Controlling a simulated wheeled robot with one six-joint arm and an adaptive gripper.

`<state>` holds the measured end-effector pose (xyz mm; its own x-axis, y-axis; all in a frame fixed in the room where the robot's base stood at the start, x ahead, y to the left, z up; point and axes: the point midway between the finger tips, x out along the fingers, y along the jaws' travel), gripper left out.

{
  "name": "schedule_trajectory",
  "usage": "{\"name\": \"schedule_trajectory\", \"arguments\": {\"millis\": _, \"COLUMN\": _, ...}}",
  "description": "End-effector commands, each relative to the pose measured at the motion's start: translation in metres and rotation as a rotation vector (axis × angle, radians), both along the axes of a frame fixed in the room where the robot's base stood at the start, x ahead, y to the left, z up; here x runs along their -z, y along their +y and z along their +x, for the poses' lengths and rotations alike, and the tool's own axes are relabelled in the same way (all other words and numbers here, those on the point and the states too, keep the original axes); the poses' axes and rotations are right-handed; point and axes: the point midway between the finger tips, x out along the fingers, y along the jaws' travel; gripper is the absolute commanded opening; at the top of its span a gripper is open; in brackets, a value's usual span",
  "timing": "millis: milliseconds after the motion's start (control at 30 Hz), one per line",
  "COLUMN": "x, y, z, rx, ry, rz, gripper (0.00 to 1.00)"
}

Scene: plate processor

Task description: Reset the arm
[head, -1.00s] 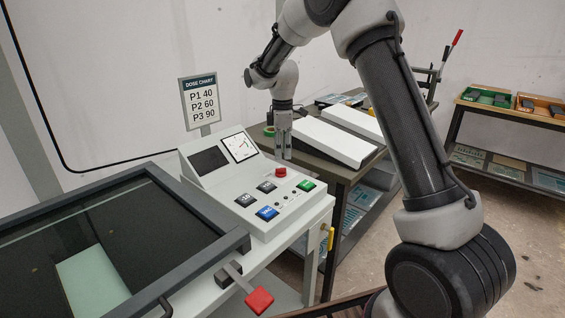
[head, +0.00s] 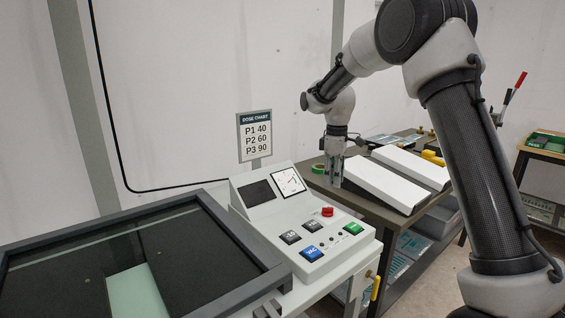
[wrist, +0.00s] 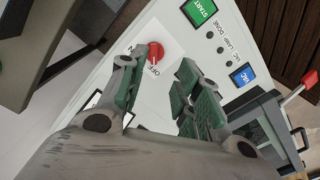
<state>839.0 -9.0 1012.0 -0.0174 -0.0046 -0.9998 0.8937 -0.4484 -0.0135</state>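My gripper (head: 334,172) hangs fingers down from my arm, beyond the control panel (head: 262,227) in the head view. In the wrist view, my gripper (wrist: 160,100) shows two green-padded fingers spread apart with nothing between them. The panel lies beyond the fingers. Its red knob (wrist: 154,50) with an OFF label, the green START button (wrist: 199,11) and the blue VAC button (wrist: 243,75) show there. I cannot tell exactly how far the fingertips are from the panel.
A glass-topped frame (head: 225,230) with a pale green plate (head: 137,292) under it stands at the left. White sloped covers (head: 375,183) stand on a dark bench behind my gripper. A dose chart sign (head: 255,136) rises behind the panel.

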Motion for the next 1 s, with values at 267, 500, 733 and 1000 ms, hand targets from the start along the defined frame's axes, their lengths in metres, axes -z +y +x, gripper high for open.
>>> {"name": "schedule_trajectory", "arguments": {"millis": 267, "x": -0.012, "y": -0.036, "z": -0.101, "rx": 0.457, "ry": 0.044, "rz": -0.029, "gripper": 0.33}}
{"name": "schedule_trajectory", "arguments": {"millis": 500, "x": -0.053, "y": -0.076, "z": -0.196, "rx": 0.766, "ry": -0.012, "rz": -0.004, "gripper": 0.33}}
{"name": "schedule_trajectory", "arguments": {"millis": 733, "x": -0.075, "y": -0.108, "z": -0.287, "rx": 0.976, "ry": -0.097, "rz": 0.052, "gripper": 0.33}}
{"name": "schedule_trajectory", "arguments": {"millis": 1000, "x": -0.086, "y": -0.131, "z": -0.364, "rx": 1.063, "ry": -0.236, "rz": 0.139, "gripper": 0.33}}
